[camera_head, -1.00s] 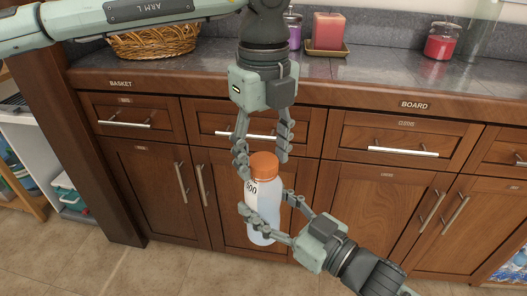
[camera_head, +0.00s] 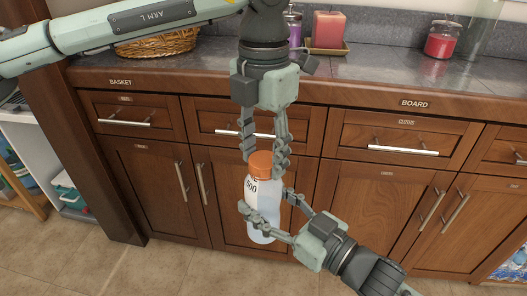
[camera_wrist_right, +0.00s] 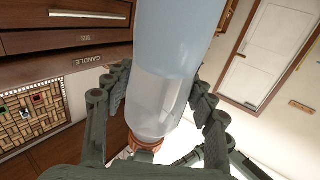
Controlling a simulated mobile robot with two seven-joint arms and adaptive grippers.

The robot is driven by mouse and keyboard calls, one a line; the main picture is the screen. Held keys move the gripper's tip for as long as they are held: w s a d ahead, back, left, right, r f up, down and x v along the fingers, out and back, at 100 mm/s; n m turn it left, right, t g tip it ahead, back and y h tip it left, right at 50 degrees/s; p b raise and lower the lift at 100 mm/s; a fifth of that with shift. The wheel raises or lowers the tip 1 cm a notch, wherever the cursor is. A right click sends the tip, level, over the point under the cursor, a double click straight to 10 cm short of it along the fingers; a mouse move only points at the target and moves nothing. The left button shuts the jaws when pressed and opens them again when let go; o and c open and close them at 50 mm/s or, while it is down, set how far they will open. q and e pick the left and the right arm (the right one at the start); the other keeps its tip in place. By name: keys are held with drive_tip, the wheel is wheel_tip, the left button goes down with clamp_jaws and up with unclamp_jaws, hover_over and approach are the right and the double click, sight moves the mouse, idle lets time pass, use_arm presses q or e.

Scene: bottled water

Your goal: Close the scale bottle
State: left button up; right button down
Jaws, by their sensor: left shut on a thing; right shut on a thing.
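The scale bottle (camera_head: 263,218) is pale and translucent, with a white label marked 500 and an orange cap (camera_head: 260,163) at its top. It is held in mid-air in front of the cabinets, slightly tilted. My left gripper (camera_head: 264,160) comes down from above with its fingers shut around the cap. My right gripper (camera_head: 267,203) comes from the lower right and is shut around the bottle's body. In the right wrist view the bottle (camera_wrist_right: 165,75) fills the middle between the fingers. Whether the cap is fully seated cannot be told.
A wooden cabinet with drawers (camera_head: 410,147) stands behind the bottle. On the stone counter (camera_head: 380,65) are a wicker basket (camera_head: 158,43), a red candle on a tray (camera_head: 328,30) and a red jar (camera_head: 441,40). The tiled floor (camera_head: 150,270) below is clear.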

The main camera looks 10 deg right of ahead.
use_arm(q)
drive_tip(key=m, duration=1)
drive_tip(key=shift+m, duration=0.3)
drive_tip(key=m, duration=0.8)
drive_tip(key=o, duration=1.4)
drive_tip(key=shift+c, duration=0.2)
wheel_tip(320, 180, up, 12)
drive_tip(key=shift+f, duration=0.1)
